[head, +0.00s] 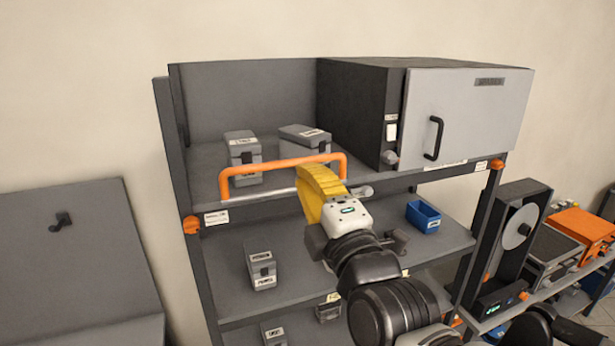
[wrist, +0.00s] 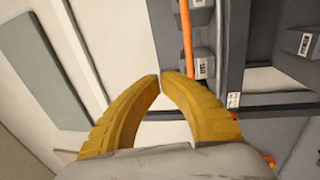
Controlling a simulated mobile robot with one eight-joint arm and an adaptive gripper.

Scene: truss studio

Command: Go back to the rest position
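My gripper (wrist: 160,78) shows in the wrist view with its two yellow fingers curved towards each other. The tips nearly meet, with a thin gap between them and nothing visible held. In the head view my gripper (head: 312,180) is raised in front of the shelf rack, close to the orange handle bar (head: 283,163) at the upper shelf's front edge. I cannot tell whether it touches the bar. The bar also shows in the wrist view (wrist: 186,40), just beyond the fingertips.
Grey boxes (head: 242,148) stand on the upper shelf beside a grey cabinet (head: 465,115) with a closed door. A blue bin (head: 423,216) and another grey box (head: 261,268) sit on the shelf below. A bench with machines (head: 515,235) is at right, a grey panel (head: 75,260) at left.

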